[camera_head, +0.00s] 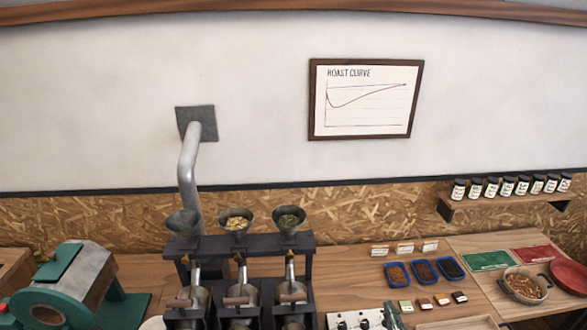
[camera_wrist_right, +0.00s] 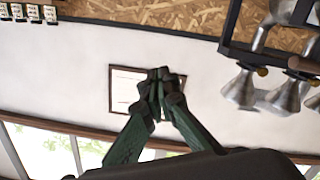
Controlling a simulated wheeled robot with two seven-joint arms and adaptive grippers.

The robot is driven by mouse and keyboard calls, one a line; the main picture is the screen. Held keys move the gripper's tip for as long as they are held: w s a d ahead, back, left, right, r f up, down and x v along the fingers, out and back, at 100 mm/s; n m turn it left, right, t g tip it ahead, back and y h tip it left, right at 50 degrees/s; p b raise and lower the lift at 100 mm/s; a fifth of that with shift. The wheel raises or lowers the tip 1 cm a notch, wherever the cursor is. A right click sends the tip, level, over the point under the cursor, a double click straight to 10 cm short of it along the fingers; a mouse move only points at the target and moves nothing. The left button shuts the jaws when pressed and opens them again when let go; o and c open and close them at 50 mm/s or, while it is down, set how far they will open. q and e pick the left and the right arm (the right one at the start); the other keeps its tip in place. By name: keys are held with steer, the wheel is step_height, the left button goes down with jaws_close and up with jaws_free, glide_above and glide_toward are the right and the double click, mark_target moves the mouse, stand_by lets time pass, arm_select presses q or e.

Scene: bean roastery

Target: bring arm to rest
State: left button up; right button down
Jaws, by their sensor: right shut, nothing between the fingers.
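My right gripper (camera_wrist_right: 160,88) shows in the right wrist view with green fingers and dark tips pressed together. It is shut and holds nothing. The wrist view looks across at the wall, and the fingertips overlap the framed picture behind them. In the head view only a small dark part of the right gripper (camera_head: 392,315) seems to show at the bottom edge, in front of the counter. My left gripper does not show in either view.
A dark rack with several metal funnels (camera_head: 237,222) stands on the counter. A green roaster (camera_head: 70,285) is at left. Blue trays (camera_head: 397,274), small sample blocks, a bowl (camera_head: 523,285) and a jar shelf (camera_head: 505,198) are at right. The framed chart (camera_head: 365,98) hangs on the wall.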

steer(key=s+d+f+m+g+h, duration=0.3)
steer(key=s+d+f+g, duration=0.15)
steer(key=d+f, duration=0.4)
steer(key=s+f+m+g+y, duration=0.2)
steer(key=s+f+g, duration=0.8)
steer(key=s+f, duration=1.1)
steer(key=s+a+f+n+b, duration=0.1)
steer(key=s+f+b, duration=0.1)
steer(key=f, duration=1.4)
steer(key=s+f+b, duration=0.1)
steer(key=f+b, duration=0.1)
steer(key=f, duration=1.5)
steer(key=s+f+g+b, duration=0.2)
steer(key=s+f+b, duration=0.2)
steer(key=s+f, duration=1.5)
steer(key=shift+s+f+n, duration=0.3)
steer(key=shift+f, duration=0.55)
